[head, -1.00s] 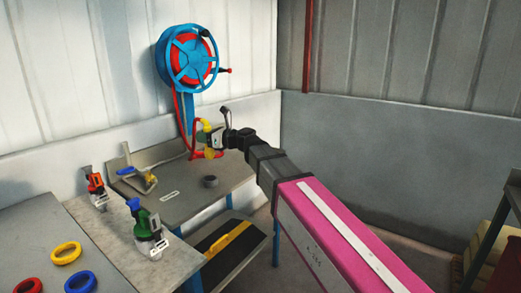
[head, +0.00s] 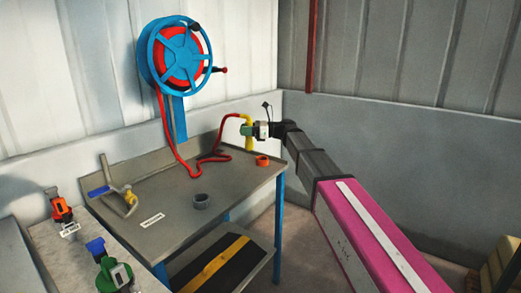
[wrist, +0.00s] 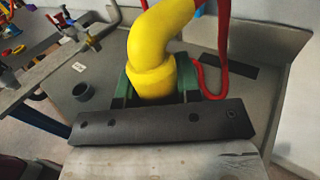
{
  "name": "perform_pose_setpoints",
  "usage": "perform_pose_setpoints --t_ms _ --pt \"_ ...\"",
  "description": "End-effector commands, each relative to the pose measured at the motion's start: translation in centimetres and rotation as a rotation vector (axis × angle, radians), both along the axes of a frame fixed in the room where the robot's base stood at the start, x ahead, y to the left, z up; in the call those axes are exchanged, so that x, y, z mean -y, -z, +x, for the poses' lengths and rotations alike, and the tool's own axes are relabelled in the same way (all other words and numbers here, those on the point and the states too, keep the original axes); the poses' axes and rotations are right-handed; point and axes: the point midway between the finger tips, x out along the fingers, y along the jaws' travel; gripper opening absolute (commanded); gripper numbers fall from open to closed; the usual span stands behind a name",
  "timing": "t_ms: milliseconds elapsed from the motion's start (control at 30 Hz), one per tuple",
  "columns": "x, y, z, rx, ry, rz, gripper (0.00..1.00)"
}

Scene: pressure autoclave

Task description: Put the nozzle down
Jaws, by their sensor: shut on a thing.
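The nozzle (head: 248,141) is a bent yellow pipe on the end of a red hose (head: 188,168). My gripper (head: 247,131) is shut on it, with green fingertips on either side. The nozzle's lower end points down over the far right part of the grey table (head: 160,238); I cannot tell whether it touches. In the wrist view the yellow bend (wrist: 160,45) stands between the fingers (wrist: 157,88), and its lower end is hidden behind the dark gripper body. An orange ring (head: 262,161) lies on the table just right of and below the nozzle in the head view.
A dark grey ring (head: 201,201) and a metal bracket with yellow and blue parts (head: 122,195) are on the same table. A blue hose reel (head: 178,58) is on the wall behind. Red (head: 62,211) and green (head: 117,272) tools stand at the left.

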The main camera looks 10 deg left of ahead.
Motion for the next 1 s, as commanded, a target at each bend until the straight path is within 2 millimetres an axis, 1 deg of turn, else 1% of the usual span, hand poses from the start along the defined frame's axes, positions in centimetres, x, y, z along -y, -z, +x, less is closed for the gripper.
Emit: perform_pose_setpoints --t_ms 33,200,300,400,567,633,833,900,1000 --pt "0.5 0.7 1.2 -0.002 0.001 0.000 0.00" --pt "2.3 2.7 4.0 -0.002 0.001 0.000 0.00" --pt "3.2 3.6 5.3 -0.001 0.002 0.000 0.00" --pt "3.7 4.2 6.1 0.000 0.000 0.000 0.00" --pt "4.1 4.8 6.5 0.000 0.000 0.000 0.00" --pt "4.1 5.3 6.5 -0.001 0.000 0.000 0.00" --pt "4.1 8.0 6.4 -0.002 0.000 0.000 0.00" --pt "4.1 8.5 6.4 -0.002 0.000 0.000 0.00" --pt "4.1 8.6 6.4 0.000 0.000 0.001 0.00"
